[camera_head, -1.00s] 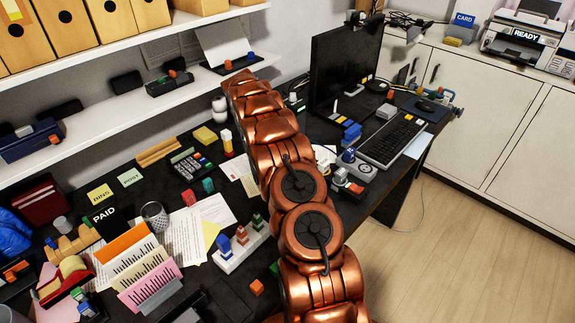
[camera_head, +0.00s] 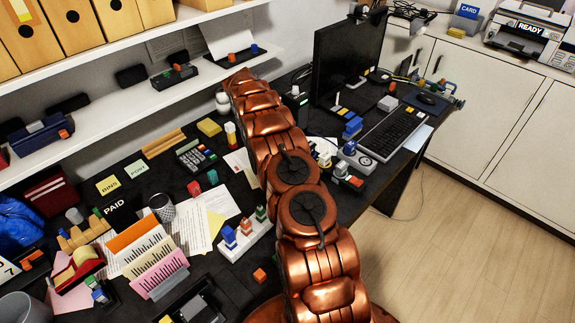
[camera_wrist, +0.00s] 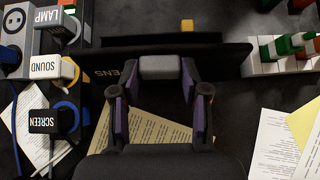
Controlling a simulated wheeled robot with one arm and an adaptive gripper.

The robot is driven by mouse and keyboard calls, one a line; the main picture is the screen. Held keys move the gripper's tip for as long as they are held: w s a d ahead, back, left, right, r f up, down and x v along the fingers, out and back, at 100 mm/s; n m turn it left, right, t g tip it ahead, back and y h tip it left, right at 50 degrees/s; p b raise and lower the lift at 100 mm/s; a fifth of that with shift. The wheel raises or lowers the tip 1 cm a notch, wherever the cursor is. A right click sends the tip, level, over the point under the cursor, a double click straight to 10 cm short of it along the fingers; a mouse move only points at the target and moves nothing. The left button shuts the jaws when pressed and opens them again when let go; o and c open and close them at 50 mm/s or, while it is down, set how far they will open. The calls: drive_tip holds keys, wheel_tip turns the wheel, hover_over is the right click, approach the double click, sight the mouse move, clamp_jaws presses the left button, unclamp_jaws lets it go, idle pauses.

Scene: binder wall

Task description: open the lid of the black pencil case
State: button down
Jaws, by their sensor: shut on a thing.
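In the wrist view, the black pencil case (camera_wrist: 225,62) lies across the upper middle, a dark panel with part of a word, "ENS", in tan letters near its left. A grey block (camera_wrist: 160,67) at its edge sits between the fingertips of my gripper (camera_wrist: 160,74). The gripper is shut on this block, with a purple-padded finger on either side. I cannot tell how far the lid is raised. In the head view, my copper arm hides the gripper and the case.
A labelled plug strip (camera_wrist: 43,68) is close on the left in the wrist view. A stamp rack (camera_wrist: 285,60) is close on the right. Papers (camera_wrist: 285,145) lie on the desk. The monitor (camera_head: 347,62) and keyboard (camera_head: 392,137) stand right of my arm.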

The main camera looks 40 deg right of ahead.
drive_tip(key=c, duration=0.6)
unclamp_jaws()
